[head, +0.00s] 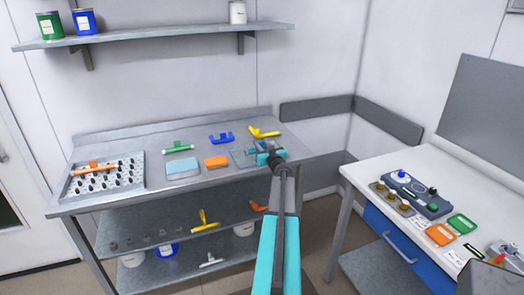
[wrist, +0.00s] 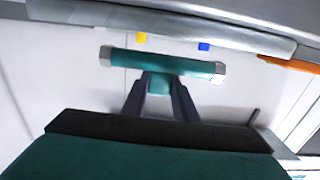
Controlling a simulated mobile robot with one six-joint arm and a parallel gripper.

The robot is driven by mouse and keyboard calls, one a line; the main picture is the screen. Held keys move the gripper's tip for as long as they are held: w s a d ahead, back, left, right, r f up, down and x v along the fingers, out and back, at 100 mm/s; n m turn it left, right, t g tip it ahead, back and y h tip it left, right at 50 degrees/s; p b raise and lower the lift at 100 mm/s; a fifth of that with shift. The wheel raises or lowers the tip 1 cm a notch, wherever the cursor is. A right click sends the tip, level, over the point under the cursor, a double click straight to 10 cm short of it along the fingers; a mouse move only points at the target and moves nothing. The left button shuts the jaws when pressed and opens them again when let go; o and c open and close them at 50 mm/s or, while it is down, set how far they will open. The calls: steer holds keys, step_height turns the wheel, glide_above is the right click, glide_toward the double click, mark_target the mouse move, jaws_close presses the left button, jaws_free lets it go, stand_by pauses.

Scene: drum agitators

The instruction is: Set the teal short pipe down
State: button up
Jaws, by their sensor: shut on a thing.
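The teal short pipe (wrist: 190,66) lies crosswise in the wrist view, with a pale metal cap at each end and a teal stub at its middle. My gripper (wrist: 157,84) is shut on that stub, one dark finger on each side. In the head view my gripper (head: 263,150) is over the right end of the steel workbench (head: 225,180), by a grey mat (head: 240,159). The pipe is too small and hidden there to make out clearly. I cannot tell whether it touches the bench.
A yellow tool (head: 263,133) lies just behind my gripper, a blue handle (head: 221,138) to its left. An orange block (head: 216,162), a light blue block (head: 182,168) and a green-handled tool (head: 178,148) lie further left. A pegged tray (head: 105,178) fills the left end.

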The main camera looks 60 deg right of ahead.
steer(key=shift+w+d, duration=0.15)
steer(key=shift+d, duration=0.25)
steer(key=shift+a+f, duration=0.15)
steer(key=shift+f, duration=1.65)
steer(key=shift+f, duration=0.1)
steer(key=o, duration=1.1)
steer(key=shift+o, duration=0.2)
steer(key=b+v, duration=0.1)
steer(key=v, duration=1.1)
steer(key=shift+b, duration=0.3)
